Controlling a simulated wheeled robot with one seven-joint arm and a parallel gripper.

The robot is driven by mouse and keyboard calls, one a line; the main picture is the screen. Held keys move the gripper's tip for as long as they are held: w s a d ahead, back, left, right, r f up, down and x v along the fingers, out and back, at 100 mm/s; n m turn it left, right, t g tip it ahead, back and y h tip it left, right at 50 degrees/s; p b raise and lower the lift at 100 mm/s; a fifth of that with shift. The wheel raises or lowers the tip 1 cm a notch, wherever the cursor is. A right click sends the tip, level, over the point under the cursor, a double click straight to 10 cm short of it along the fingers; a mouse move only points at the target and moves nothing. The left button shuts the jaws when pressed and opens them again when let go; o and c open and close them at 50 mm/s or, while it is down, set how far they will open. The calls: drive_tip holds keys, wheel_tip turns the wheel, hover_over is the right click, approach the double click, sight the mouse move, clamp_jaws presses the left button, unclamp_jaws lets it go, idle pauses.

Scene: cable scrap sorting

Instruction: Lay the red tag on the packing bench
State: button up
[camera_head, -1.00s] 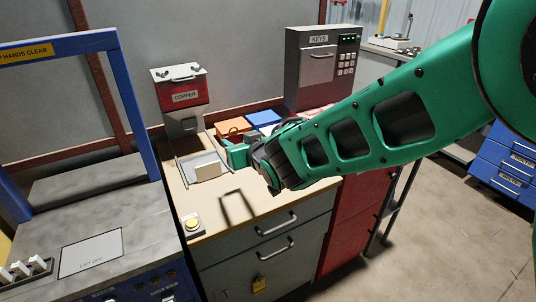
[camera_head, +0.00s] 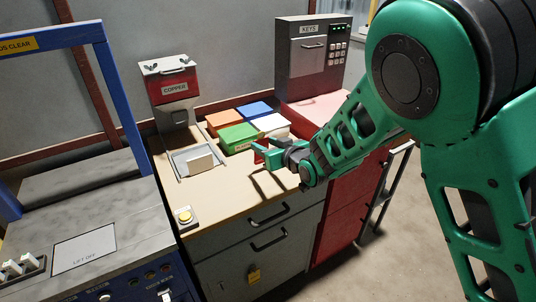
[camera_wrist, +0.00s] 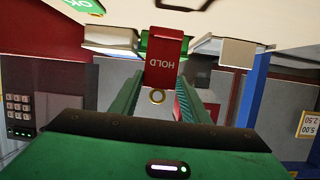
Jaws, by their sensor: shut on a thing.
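The red tag (camera_wrist: 166,60), marked HOLD and with a ring hole at one end, is held between the two green fingers of my gripper (camera_wrist: 163,84) in the wrist view. In the head view my gripper (camera_head: 266,153) is over the wooden-topped bench (camera_head: 222,195), right of the tray and in front of the green box. Only a small red patch of the tag (camera_head: 259,157) shows there. The tag looks clear of the bench top. I cannot tell which surface is the packing bench.
A green box (camera_head: 236,138), an orange box (camera_head: 223,122) and a blue box (camera_head: 254,110) stand behind my gripper. A metal tray (camera_head: 184,167) lies under the COPPER hopper (camera_head: 172,85). The bench front is clear.

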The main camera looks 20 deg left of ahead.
wheel_tip(320, 180, down, 3)
drive_tip(key=shift+f, duration=0.1)
drive_tip(key=o, duration=1.2)
drive_tip(key=v, duration=1.2)
